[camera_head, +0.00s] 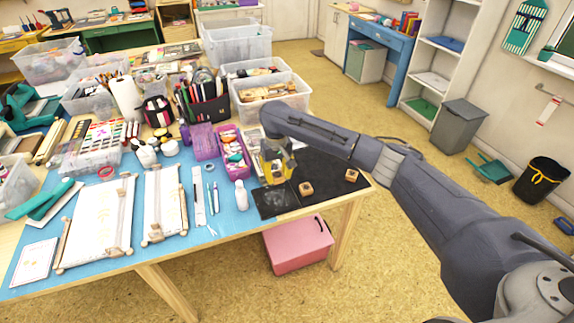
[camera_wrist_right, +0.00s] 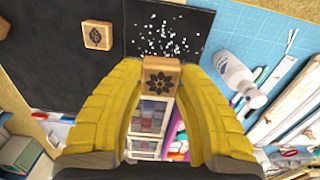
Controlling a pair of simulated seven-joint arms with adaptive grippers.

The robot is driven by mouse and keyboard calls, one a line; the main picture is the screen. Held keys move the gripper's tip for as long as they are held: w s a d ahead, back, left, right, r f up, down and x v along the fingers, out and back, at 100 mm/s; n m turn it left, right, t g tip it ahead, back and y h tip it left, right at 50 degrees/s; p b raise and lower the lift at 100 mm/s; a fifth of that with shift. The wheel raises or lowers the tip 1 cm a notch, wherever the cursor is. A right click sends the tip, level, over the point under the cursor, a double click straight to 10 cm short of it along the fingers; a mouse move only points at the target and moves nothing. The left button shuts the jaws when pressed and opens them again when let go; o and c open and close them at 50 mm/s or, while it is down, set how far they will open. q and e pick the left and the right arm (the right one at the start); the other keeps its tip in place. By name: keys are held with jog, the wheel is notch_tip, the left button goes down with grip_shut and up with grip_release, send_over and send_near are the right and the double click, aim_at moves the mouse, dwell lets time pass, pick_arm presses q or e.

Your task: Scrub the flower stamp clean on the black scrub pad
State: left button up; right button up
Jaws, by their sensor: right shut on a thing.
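My right gripper (camera_head: 276,176) hangs over the right part of the table, its yellow fingers pointing down. In the right wrist view the right gripper (camera_wrist_right: 160,79) is shut on the flower stamp (camera_wrist_right: 160,74), a small wooden block with a dark flower on the face towards the camera. The black scrub pad (camera_head: 276,203) lies close by the fingers, near the table's front edge; it also shows in the right wrist view (camera_wrist_right: 196,22), with white specks on it. I cannot tell whether the stamp touches the pad. My left gripper is not in view.
Two other wooden stamps, one nearer (camera_head: 306,188) and one farther right (camera_head: 351,175), sit on a black mat (camera_head: 328,171). A white bottle (camera_head: 241,196) stands left of the pad. A purple tray (camera_head: 233,152) and clear bins crowd the table behind.

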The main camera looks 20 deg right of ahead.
jog(key=shift+w+a+f, duration=0.15)
jog(key=shift+a, duration=0.3)
jog(key=shift+f, duration=2.3)
